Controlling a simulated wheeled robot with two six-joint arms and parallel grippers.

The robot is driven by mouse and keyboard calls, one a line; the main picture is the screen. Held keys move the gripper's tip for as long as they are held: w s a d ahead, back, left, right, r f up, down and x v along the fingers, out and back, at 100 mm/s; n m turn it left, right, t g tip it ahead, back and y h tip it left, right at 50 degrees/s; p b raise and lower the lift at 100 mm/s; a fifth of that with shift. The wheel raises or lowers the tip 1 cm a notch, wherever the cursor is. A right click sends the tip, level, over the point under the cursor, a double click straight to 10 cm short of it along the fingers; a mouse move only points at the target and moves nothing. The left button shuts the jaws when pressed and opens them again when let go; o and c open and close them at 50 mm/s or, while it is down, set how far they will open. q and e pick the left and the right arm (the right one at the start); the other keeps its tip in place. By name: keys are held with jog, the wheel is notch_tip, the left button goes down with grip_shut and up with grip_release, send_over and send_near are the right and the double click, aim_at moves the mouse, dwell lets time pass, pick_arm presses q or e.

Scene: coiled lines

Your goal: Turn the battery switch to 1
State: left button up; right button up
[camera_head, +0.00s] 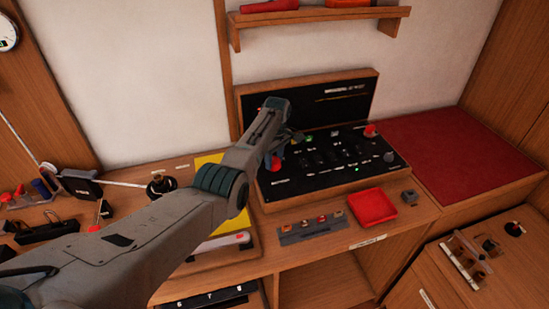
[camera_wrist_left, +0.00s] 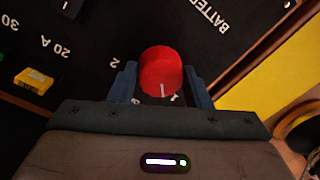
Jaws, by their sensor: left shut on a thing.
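The battery switch is a red round knob (camera_wrist_left: 161,68) on a black panel (camera_wrist_left: 90,30), with BATTERY lettering beside it in the left wrist view. My left gripper (camera_wrist_left: 160,84) has its two blue-grey fingers on either side of the knob and is shut on it. A white pointer line on the knob's near side points toward the gripper, close to the mark 1. The mark 2 is to its left. In the head view, the red knob (camera_head: 275,164) shows beneath my left gripper (camera_head: 283,145), at the panel's left end. My right gripper is not in view.
Another red knob (camera_head: 370,130) and several small switches are on the panel. A red tray (camera_head: 372,207) and a small grey block (camera_head: 409,197) are in front. A shelf (camera_head: 318,14) is above. A yellow sheet (camera_head: 207,165) lies left of the panel.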

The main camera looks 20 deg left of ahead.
pick_arm(q)
jog(key=shift+w+r+n, duration=0.1)
jog(key=shift+n, duration=1.4)
jog(key=shift+a, duration=0.1)
jog(key=o, duration=1)
